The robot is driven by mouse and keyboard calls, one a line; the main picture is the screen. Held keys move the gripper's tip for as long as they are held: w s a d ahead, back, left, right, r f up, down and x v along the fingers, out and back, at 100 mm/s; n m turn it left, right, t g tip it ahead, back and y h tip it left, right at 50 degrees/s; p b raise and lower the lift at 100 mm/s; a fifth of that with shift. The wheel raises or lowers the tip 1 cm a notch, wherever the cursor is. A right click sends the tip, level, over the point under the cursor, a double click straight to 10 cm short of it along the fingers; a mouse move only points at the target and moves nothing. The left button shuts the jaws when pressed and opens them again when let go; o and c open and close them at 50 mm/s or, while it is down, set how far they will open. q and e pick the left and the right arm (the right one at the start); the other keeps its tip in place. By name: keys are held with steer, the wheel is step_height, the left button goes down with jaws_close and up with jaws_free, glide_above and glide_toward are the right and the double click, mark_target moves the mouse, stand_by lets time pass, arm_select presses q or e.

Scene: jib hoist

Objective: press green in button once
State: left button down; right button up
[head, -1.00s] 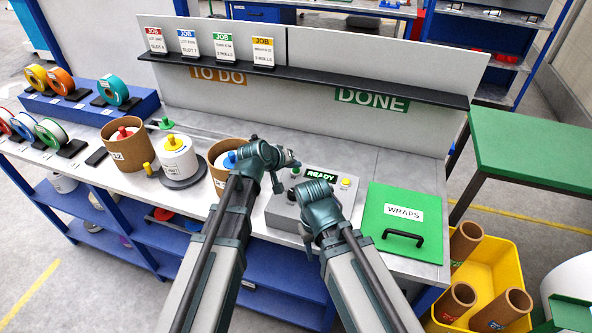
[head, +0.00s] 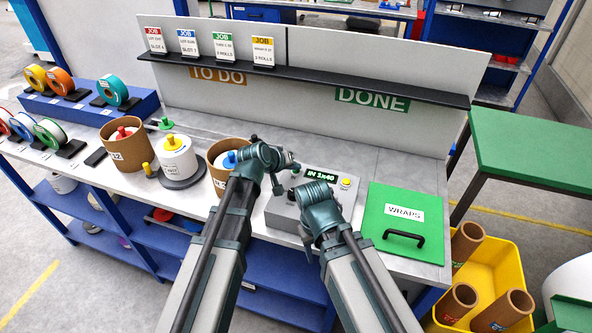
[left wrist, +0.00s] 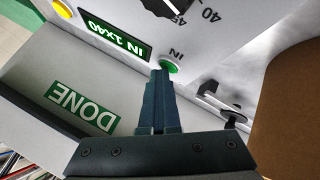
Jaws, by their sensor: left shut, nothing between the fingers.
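The grey control box (head: 284,212) stands on the bench, partly behind my arms. The green IN button (left wrist: 169,66) shows in the left wrist view, beside a dial (left wrist: 172,4) set near 45. My left gripper (left wrist: 161,74) is shut and empty, its fingertips at the green button's edge and seemingly touching it. In the head view my left gripper (head: 293,168) is over the box. My right arm's wrist is in front of the box; its fingers are not clear.
A yellow button (head: 346,181) is at the box's right. A green WRAPS lid (head: 383,207) with a black handle lies further right. Brown cylinders (head: 222,178) stand to the left. A shelf (head: 330,82) with job cards runs behind.

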arm_select(q)
steer(key=shift+r+p, duration=0.85)
steer(key=shift+r, duration=0.1)
step_height(320, 180, up, 5)
steer(key=p, duration=0.5)
stand_by(0.6)
